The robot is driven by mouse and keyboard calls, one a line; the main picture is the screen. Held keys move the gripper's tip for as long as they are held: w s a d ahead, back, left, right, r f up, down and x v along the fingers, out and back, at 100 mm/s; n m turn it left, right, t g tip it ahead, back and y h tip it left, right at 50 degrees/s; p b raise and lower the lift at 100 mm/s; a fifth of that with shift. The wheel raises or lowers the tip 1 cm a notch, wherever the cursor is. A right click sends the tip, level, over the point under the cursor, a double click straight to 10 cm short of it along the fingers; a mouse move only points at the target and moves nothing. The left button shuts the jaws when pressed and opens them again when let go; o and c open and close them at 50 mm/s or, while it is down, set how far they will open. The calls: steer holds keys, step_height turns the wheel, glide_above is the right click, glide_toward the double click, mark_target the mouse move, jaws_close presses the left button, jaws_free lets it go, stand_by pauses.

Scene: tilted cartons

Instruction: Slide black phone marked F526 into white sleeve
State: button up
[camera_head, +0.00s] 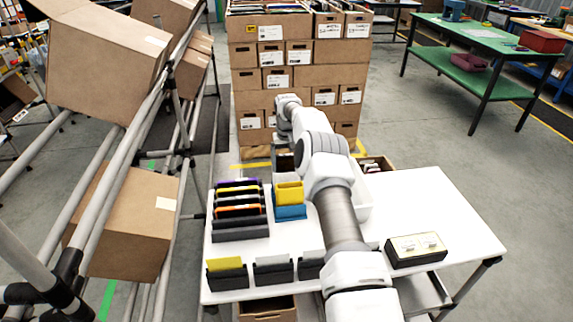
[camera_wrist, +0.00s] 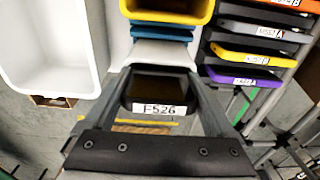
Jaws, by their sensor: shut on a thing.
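My gripper (camera_wrist: 160,98) is shut on a black phone (camera_wrist: 160,88), whose white label reads F526 in the wrist view. The fingers grip the phone at its left and right sides. Just beyond it is a white piece (camera_wrist: 163,52), below the blue and yellow ones; I cannot tell whether it is the white sleeve or its opening. The open yellow sleeve (camera_wrist: 172,10) and blue sleeve (camera_wrist: 160,32) also show in the head view, yellow (camera_head: 289,191) above blue (camera_head: 291,213). In the head view my arm hides the gripper and phone.
A rack of labelled phones (camera_head: 240,210) stands left of the sleeves. A white bin (camera_wrist: 50,50) is on the other side. Dark holders (camera_head: 227,275) line the white table's (camera_head: 440,200) front, with a black box (camera_head: 415,250) at right. Tilted cartons (camera_head: 105,60) rest on rails at left.

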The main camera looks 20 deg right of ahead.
steer(key=o, duration=1.2)
steer(key=f, duration=0.1)
steer(key=s+f, duration=0.1)
steer(key=f, duration=0.1)
steer(key=r+p, duration=0.2)
steer(key=r, duration=1.8)
steer(key=shift+w+r, duration=0.2)
step_height(320, 180, up, 7)
steer(key=p, duration=0.9)
glide_above(287, 172)
steer(key=shift+w, duration=0.2)
